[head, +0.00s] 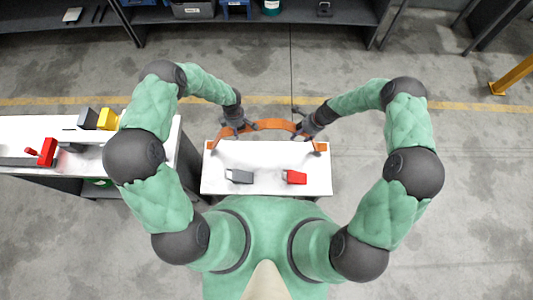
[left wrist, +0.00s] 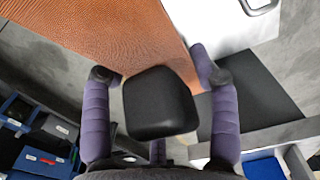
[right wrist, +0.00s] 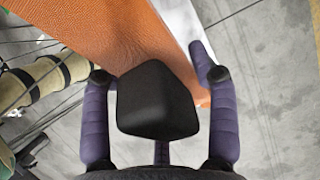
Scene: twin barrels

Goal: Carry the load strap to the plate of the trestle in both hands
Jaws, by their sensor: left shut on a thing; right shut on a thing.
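The load strap (head: 270,125) is an orange band. It bows between my two grippers, and its ends hang down beside them near the far edge of a white plate (head: 265,157), which looks like the trestle's plate. My left gripper (head: 236,130) is shut on the strap's left part; the strap (left wrist: 110,35) fills the upper left of the left wrist view. My right gripper (head: 304,129) is shut on its right part; the strap (right wrist: 115,35) also crosses the right wrist view. I cannot tell whether the strap ends touch the plate.
A dark grey block (head: 240,176) and a red block (head: 294,177) lie on the white plate's near half. A bench (head: 35,128) at the left holds red, yellow and dark items. A shelf (head: 250,20) with bins stands at the back.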

